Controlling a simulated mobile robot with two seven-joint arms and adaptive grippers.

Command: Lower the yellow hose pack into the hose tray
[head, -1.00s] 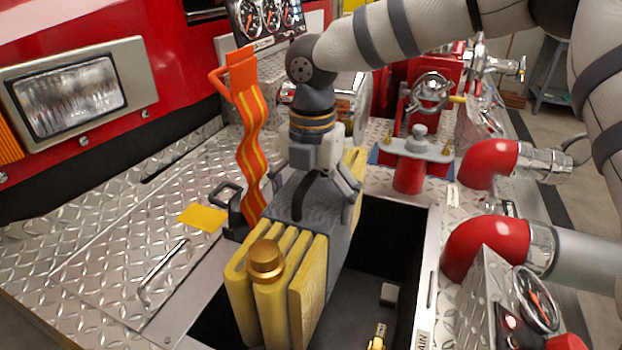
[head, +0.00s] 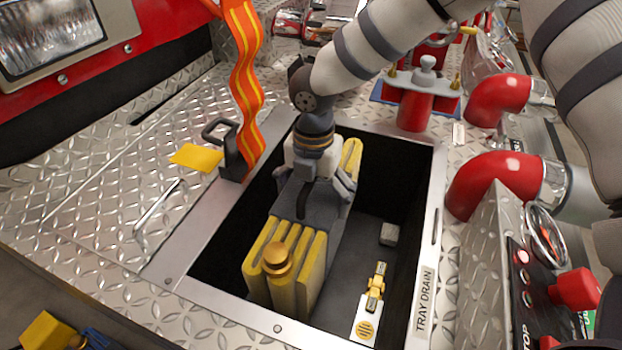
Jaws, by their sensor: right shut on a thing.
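The yellow hose pack (head: 312,266) is a folded bundle with a grey cover on top and a brass coupling (head: 277,259) at its near end. It is inside the opening of the hose tray (head: 205,294), toward the left side. Its top shows around the rim's level; whether its underside touches the floor is hidden. My right gripper (head: 320,205) is over the pack from above, shut on it at the grey cover. My left gripper is not in view.
On the tray's dark floor, right of the pack, are a small grey block (head: 389,234) and a yellow fitting on a white plate (head: 375,290). An orange strap (head: 246,85) rises beside the left rim. Red elbow pipes (head: 490,180) and a control panel stand at right.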

